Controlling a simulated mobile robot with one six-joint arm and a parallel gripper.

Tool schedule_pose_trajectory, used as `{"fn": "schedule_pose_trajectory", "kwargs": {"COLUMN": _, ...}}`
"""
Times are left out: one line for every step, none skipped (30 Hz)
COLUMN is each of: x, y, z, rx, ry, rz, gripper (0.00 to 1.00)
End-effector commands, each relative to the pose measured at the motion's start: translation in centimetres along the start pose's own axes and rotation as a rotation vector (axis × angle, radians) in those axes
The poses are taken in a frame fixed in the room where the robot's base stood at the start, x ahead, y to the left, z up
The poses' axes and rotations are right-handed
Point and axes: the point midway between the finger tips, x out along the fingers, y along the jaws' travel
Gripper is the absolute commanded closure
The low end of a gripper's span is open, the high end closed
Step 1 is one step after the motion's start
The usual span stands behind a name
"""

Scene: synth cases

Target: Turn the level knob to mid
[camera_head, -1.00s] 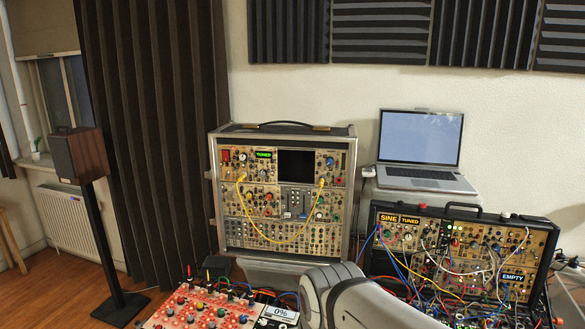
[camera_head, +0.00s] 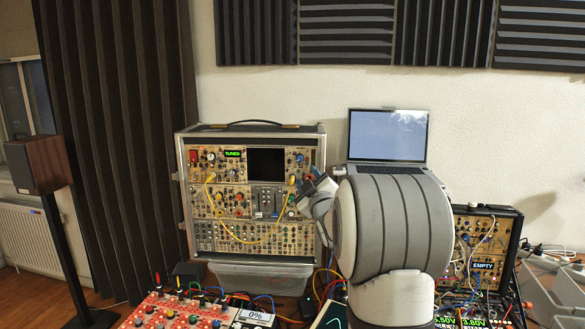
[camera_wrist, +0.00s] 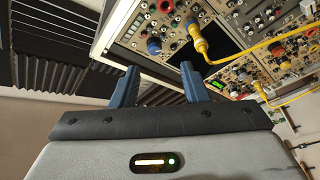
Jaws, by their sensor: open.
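An upright synth rack (camera_head: 184,215) stands at centre, its panel full of knobs, with a yellow patch cable (camera_head: 246,242) looped across it. A blue knob (camera_head: 299,158) sits at its upper right; it also shows in the wrist view (camera_wrist: 154,46), near a red knob (camera_wrist: 165,6) and a yellow plug (camera_wrist: 197,36). No legible label shows which knob is the level knob. My gripper (camera_head: 312,186) is by the rack's right edge. In the wrist view my gripper (camera_wrist: 158,68) is open and empty, its blue fingers apart, pointing toward the blue knob without visible contact.
A laptop (camera_head: 388,137) stands behind my arm. Another synth case (camera_head: 487,240) with cables is at right, partly hidden by my arm. A speaker (camera_head: 40,163) stands at left.

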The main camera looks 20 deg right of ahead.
Motion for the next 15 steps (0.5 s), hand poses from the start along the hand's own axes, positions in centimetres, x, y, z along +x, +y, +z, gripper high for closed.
{"fn": "schedule_pose_trajectory", "kwargs": {"x": 0.3, "y": 0.2, "z": 0.4, "rx": -0.013, "ry": 0.02, "rz": 0.013, "gripper": 0.59}}
{"fn": "schedule_pose_trajectory", "kwargs": {"x": 0.4, "y": 0.3, "z": 0.4, "rx": -0.019, "ry": 0.031, "rz": 0.02, "gripper": 0.59}}
{"fn": "schedule_pose_trajectory", "kwargs": {"x": 0.7, "y": 0.5, "z": 0.3, "rx": -0.024, "ry": 0.042, "rz": 0.026, "gripper": 0.59}}
{"fn": "schedule_pose_trajectory", "kwargs": {"x": 0.9, "y": 0.6, "z": 0.3, "rx": -0.027, "ry": 0.047, "rz": 0.029, "gripper": 0.59}}
{"fn": "schedule_pose_trajectory", "kwargs": {"x": 1.1, "y": 0.6, "z": 0.3, "rx": -0.028, "ry": 0.05, "rz": 0.03, "gripper": 0.59}}
{"fn": "schedule_pose_trajectory", "kwargs": {"x": 1.6, "y": 0.7, "z": 0.2, "rx": -0.029, "ry": 0.052, "rz": 0.031, "gripper": 0.59}}
{"fn": "schedule_pose_trajectory", "kwargs": {"x": 2.0, "y": 0.8, "z": 0.1, "rx": -0.03, "ry": 0.053, "rz": 0.032, "gripper": 0.59}}
{"fn": "schedule_pose_trajectory", "kwargs": {"x": 2.4, "y": 0.8, "z": 0.0, "rx": -0.029, "ry": 0.052, "rz": 0.031, "gripper": 0.59}}
{"fn": "schedule_pose_trajectory", "kwargs": {"x": 3.1, "y": 0.8, "z": 0.0, "rx": -0.029, "ry": 0.052, "rz": 0.03, "gripper": 0.59}}
{"fn": "schedule_pose_trajectory", "kwargs": {"x": 3.6, "y": 0.8, "z": -0.1, "rx": -0.029, "ry": 0.052, "rz": 0.031, "gripper": 0.59}}
{"fn": "schedule_pose_trajectory", "kwargs": {"x": 4.1, "y": 0.8, "z": -0.1, "rx": -0.029, "ry": 0.053, "rz": 0.031, "gripper": 0.59}}
{"fn": "schedule_pose_trajectory", "kwargs": {"x": 4.8, "y": 0.8, "z": -0.2, "rx": -0.028, "ry": 0.052, "rz": 0.03, "gripper": 0.59}}
{"fn": "schedule_pose_trajectory", "kwargs": {"x": 5.3, "y": 0.8, "z": -0.2, "rx": -0.028, "ry": 0.052, "rz": 0.03, "gripper": 0.59}}
{"fn": "schedule_pose_trajectory", "kwargs": {"x": 5.8, "y": 0.8, "z": -0.2, "rx": -0.028, "ry": 0.051, "rz": 0.029, "gripper": 0.59}}
{"fn": "schedule_pose_trajectory", "kwargs": {"x": 6.3, "y": 0.8, "z": -0.3, "rx": -0.028, "ry": 0.052, "rz": 0.031, "gripper": 0.59}}
